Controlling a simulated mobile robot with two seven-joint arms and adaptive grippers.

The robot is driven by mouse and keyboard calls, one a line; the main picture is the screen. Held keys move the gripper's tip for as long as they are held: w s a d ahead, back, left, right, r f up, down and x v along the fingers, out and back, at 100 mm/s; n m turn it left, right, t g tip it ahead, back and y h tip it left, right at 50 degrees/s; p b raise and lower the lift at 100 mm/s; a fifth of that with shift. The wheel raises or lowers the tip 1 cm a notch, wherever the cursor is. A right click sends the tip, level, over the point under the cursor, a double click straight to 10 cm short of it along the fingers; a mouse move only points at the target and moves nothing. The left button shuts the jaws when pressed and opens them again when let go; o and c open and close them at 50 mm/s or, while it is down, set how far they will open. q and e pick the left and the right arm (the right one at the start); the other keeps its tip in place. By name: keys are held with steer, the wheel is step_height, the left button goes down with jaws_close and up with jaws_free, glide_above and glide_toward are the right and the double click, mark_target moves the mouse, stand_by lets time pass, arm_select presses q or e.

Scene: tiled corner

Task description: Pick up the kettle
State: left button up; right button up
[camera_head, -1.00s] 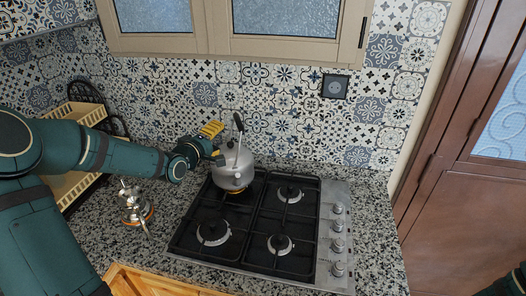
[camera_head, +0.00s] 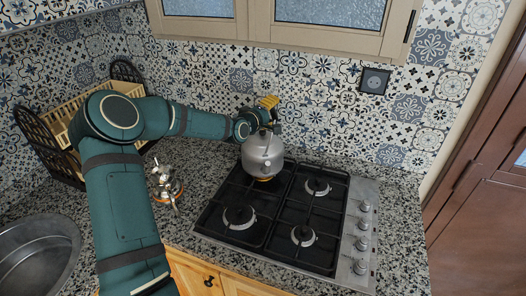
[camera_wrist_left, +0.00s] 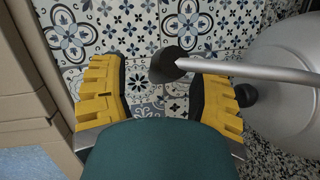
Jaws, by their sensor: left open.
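The grey metal kettle (camera_head: 263,155) stands on the back left burner of the hob. My left gripper (camera_head: 268,106) is at the top of the kettle, beside its handle, with the arm coming in from the left. In the left wrist view my left gripper (camera_wrist_left: 160,85) is open, with yellow fingers apart. The dark end of the kettle's handle (camera_wrist_left: 168,67) shows between the fingers, and its grey rod runs right past the right finger. Contact cannot be told. The kettle's rounded body (camera_wrist_left: 290,75) is at the right edge. My right gripper is not in view.
The black-grated gas hob (camera_head: 300,215) sits in the speckled counter (camera_head: 405,235). A small moka pot (camera_head: 165,185) stands left of the hob, near my left arm. A dish rack (camera_head: 50,140) and a sink (camera_head: 38,255) are at the left. The tiled wall is close behind.

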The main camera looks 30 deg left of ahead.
arm_select(q)
steer(key=shift+w+f, duration=0.15)
steer(key=shift+w, duration=0.85)
jaws_close()
steer(key=shift+r, duration=5.2)
steer(key=c, duration=0.9)
jaws_free()
jaws_close()
steer(key=shift+a, duration=0.1)
